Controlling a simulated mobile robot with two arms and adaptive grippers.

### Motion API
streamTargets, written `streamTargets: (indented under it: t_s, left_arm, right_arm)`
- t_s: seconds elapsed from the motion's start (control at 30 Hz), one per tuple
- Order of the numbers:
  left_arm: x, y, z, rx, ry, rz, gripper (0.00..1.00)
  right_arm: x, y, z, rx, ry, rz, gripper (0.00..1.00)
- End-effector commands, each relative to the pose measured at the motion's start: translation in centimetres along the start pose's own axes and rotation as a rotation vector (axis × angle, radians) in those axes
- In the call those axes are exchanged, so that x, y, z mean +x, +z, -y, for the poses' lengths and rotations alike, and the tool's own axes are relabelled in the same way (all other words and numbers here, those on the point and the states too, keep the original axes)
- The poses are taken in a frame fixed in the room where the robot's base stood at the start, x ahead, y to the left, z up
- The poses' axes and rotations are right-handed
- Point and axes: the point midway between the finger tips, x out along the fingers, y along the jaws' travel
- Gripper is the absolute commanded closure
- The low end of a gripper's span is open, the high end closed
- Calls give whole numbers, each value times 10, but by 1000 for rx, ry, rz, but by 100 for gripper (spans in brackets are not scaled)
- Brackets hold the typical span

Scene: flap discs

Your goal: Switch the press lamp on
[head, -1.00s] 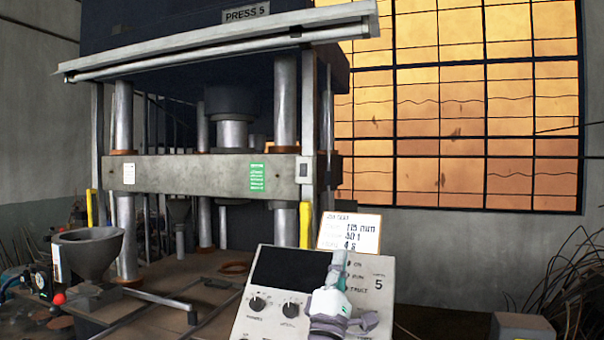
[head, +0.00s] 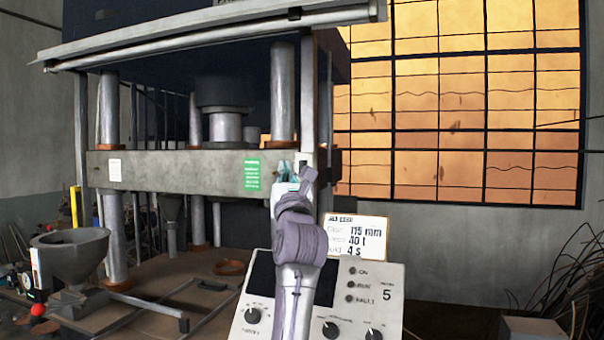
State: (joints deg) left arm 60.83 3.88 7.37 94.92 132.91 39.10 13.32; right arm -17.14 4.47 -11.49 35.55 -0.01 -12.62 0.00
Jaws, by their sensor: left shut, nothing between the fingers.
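The press lamp (head: 215,38) is a long pale tube under a light housing along the top front of the press. It looks grey and unlit. In the earlier view a small switch box sits on the grey post (head: 308,95) at the right end of the press beam; now my gripper covers most or all of that spot. My left gripper (head: 286,172) is shut and empty, pointing away from me at the beam's right end, in front of the post. I cannot tell whether its tips touch the switch. My right gripper is out of view.
A control panel (head: 385,290) with knobs stands below my left arm, a settings card (head: 357,237) behind it. A green label (head: 252,174) is on the press beam (head: 190,170). A grey funnel (head: 68,250) stands at left on the bench. A large window fills the back right.

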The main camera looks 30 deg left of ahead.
Motion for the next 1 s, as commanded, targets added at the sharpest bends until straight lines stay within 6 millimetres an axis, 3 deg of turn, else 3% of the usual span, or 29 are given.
streamTargets:
  t_s: [0.27,0.7,1.0]
  left_arm:
    - [10,-9,8,2,1,-1,100]
    - [52,-38,37,3,3,0,100]
    - [61,-45,45,2,0,1,100]
  right_arm:
    - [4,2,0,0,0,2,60]
    - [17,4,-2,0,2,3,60]
    - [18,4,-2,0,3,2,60]
